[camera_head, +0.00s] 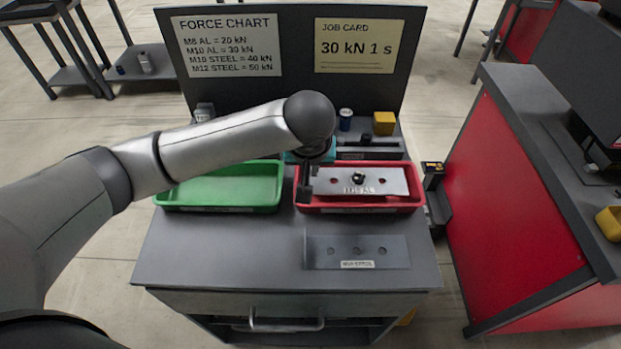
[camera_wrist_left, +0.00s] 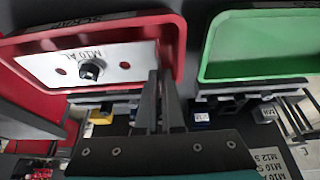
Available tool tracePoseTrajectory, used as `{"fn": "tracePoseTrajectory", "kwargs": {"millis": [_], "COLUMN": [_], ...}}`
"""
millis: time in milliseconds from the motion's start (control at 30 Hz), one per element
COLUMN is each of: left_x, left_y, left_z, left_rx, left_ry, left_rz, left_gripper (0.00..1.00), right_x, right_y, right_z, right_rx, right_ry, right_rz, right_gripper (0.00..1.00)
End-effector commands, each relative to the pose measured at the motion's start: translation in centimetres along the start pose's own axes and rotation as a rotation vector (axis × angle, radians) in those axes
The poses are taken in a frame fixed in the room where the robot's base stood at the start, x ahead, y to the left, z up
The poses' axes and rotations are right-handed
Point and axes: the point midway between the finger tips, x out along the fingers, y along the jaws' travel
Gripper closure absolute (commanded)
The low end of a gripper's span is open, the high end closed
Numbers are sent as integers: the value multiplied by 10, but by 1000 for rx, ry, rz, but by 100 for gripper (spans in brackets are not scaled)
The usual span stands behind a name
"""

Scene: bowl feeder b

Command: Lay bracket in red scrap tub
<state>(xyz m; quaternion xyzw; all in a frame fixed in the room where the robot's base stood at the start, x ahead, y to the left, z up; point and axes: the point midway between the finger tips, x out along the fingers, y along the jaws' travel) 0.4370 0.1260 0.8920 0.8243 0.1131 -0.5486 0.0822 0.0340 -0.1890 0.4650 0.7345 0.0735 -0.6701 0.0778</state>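The bracket (camera_head: 385,182) is a pale metal plate with holes, a dark knob-like fastener in its middle and an "M10 AL" label. It lies face up within the outline of the red scrap tub (camera_head: 418,205); whether it rests on the floor is unclear. In the left wrist view the bracket (camera_wrist_left: 120,58) shows across the red tub (camera_wrist_left: 178,50). My left gripper (camera_head: 306,193) points down at the bracket's left end. Its fingers (camera_wrist_left: 160,75) are close together beside that end; whether they grip it is hidden. My right gripper is not in view.
A green tub (camera_head: 225,185) stands empty left of the red one. A flat dark plate (camera_head: 325,250) with a label lies at the bench front. A yellow block (camera_head: 384,123) and small containers stand behind the tubs. A signboard (camera_head: 298,50) rises at the back.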

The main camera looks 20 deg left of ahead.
Motion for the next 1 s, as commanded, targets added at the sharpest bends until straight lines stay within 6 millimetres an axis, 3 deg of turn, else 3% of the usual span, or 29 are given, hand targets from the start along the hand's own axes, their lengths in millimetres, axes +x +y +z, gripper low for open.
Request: {"fn": "tracePoseTrajectory", "kwargs": {"millis": [33,167,900,1000], "left_x": [11,24,34,35], "left_y": [0,0,0,-1], "left_z": [5,10,15,16], "left_rx": [0,0,0,2], "left_ry": [-1,-1,-2,-4], "left_rz": [-1,-1,0,-2], "left_gripper": [100,100,100,85], "right_x": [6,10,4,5], "right_y": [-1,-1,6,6], "right_z": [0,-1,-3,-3], "right_rx": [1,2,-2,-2], "right_ry": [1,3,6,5], "right_rz": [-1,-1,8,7], "right_gripper": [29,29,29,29]}}
